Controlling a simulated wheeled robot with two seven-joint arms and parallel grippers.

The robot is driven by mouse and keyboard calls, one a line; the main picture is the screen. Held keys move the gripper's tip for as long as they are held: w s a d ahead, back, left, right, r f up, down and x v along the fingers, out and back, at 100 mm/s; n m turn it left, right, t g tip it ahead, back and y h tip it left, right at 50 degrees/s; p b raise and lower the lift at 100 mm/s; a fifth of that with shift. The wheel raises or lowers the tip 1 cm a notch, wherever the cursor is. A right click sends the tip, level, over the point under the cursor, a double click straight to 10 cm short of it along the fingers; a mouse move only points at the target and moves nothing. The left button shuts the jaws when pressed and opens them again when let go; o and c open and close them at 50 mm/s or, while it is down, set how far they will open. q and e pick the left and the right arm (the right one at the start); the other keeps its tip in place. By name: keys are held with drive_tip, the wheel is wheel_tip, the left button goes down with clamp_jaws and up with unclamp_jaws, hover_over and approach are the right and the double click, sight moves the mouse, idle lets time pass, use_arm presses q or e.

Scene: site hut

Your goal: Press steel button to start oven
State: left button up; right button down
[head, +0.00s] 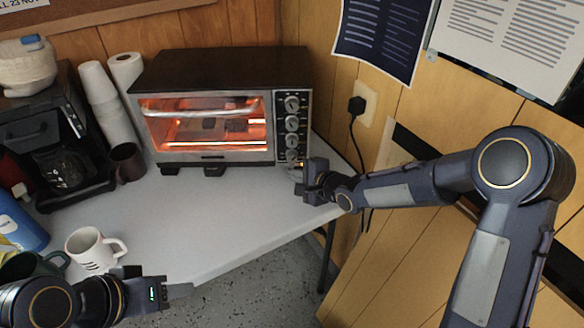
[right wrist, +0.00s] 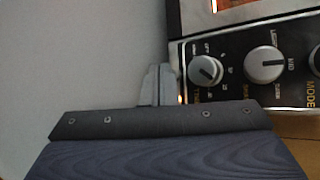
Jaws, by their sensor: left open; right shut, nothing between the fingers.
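The toaster oven (head: 220,65) stands on the table with its glass door shut, and the inside glows orange. Its control panel (head: 292,105) has a column of knobs; the lowest knob (right wrist: 205,70) is close to my fingers in the right wrist view. My right gripper (head: 297,178) is shut and empty at the panel's lower end, its fingertips (right wrist: 160,85) by the panel edge beside a small lit orange spot (right wrist: 180,98). I cannot make out the steel button or whether the fingers touch it. My left gripper (head: 178,291) is open and empty near the table's front edge.
A white mug (head: 92,250) stands near my left gripper.

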drive_tip(key=shift+s, duration=0.25)
drive_tip(key=shift+s+b, duration=0.75)
drive_tip(key=shift+s, duration=1.8)
